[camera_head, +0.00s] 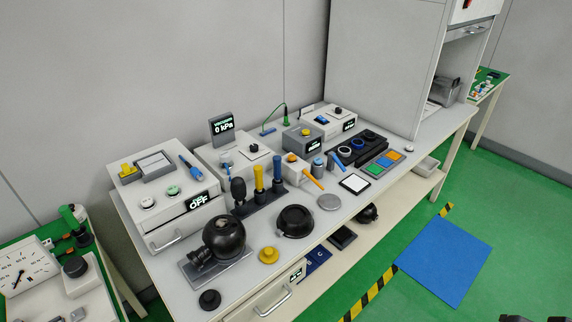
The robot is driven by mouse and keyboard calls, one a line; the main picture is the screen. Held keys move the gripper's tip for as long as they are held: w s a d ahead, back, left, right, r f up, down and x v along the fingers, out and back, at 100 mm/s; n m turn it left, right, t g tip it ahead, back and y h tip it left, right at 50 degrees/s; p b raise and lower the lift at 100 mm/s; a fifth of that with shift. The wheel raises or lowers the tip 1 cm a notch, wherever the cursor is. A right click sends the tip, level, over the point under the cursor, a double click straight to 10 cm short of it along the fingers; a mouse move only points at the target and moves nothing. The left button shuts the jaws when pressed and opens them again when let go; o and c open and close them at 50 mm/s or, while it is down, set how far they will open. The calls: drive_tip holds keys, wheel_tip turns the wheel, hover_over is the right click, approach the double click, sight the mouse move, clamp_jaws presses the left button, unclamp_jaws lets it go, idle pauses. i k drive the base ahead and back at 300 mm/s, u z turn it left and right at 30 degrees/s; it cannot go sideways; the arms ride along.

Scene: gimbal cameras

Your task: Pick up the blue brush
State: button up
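I cannot tell for certain which blue tool is the brush. A blue-handled tool (337,162) leans near the grey cylinder, in the middle of the long bench. Another slim blue tool (189,166) lies on the white box at the left. A third blue handle (278,170) stands upright in a dark rack beside a yellow one. Dark parts at the bottom right edge look like the tip of my gripper (534,319). They are mostly cut off, far from all three blue tools, over the green floor.
The long white bench (182,291) is crowded: a black sphere on a plate (224,237), a black bowl (295,221), a yellow knob (269,255) and several instrument boxes. A tall grey cabinet (380,60) stands at the back. Green floor with a blue mat (443,260) lies clear at the right.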

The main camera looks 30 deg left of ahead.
sight(277, 160)
drive_tip(key=i, duration=2.4)
drive_tip(key=u, duration=2.75)
